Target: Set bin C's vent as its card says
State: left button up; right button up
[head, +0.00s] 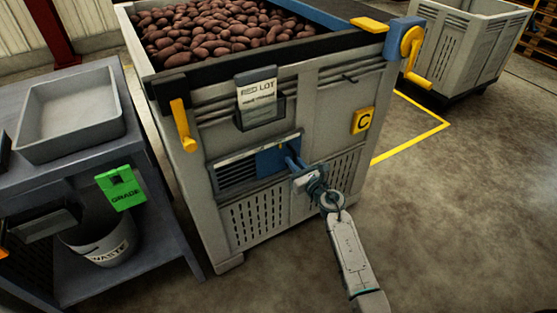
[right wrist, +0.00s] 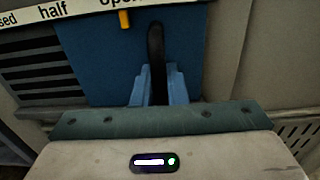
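Bin C (head: 336,168) is a grey crate full of red-brown potatoes, with a yellow C plate (head: 363,121). Its card (head: 257,88) reads "RED LOT"; the smaller line is too small to read surely. Below is the vent (head: 236,176), with dark slots at left and a blue slide (head: 270,160) at right. In the right wrist view, the slide's yellow pointer (right wrist: 124,19) is under "open" on the scale (right wrist: 60,12). My right gripper (head: 291,161) has its blue fingers (right wrist: 155,84) closed around the slide's upright dark handle (right wrist: 155,48). My left gripper is not seen.
A grey bench (head: 82,80) with a tray (head: 70,112), a green GRADE tag (head: 121,187) and a WASTE bucket (head: 100,245) stands left. Bin C has yellow handles, one a crank (head: 415,55). Another bin (head: 465,50) stands behind right. The floor at right is clear.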

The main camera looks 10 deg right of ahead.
aim_at(265, 164)
jog(key=shift+s+a+p, duration=0.2)
jog(key=shift+s+a, duration=0.05)
jog(key=shift+a, duration=0.35)
jog(key=shift+s+a+p, duration=0.15)
jog(key=shift+s+a, duration=0.05)
jog(key=shift+a, duration=0.4)
grip_shut()
jog(key=shift+s+a+p, duration=0.1)
jog(key=shift+s+a, duration=0.15)
jog(key=shift+a, duration=0.5)
jog(key=shift+s+a+p, duration=0.1)
jog(key=shift+s+a, duration=0.2)
jog(key=shift+a, duration=0.45)
jog(key=shift+s+a+p, duration=0.1)
jog(key=shift+s+a, duration=0.15)
jog(key=shift+a, duration=0.5)
jog(key=shift+s+a, duration=0.15)
jog(key=shift+a, duration=0.2)
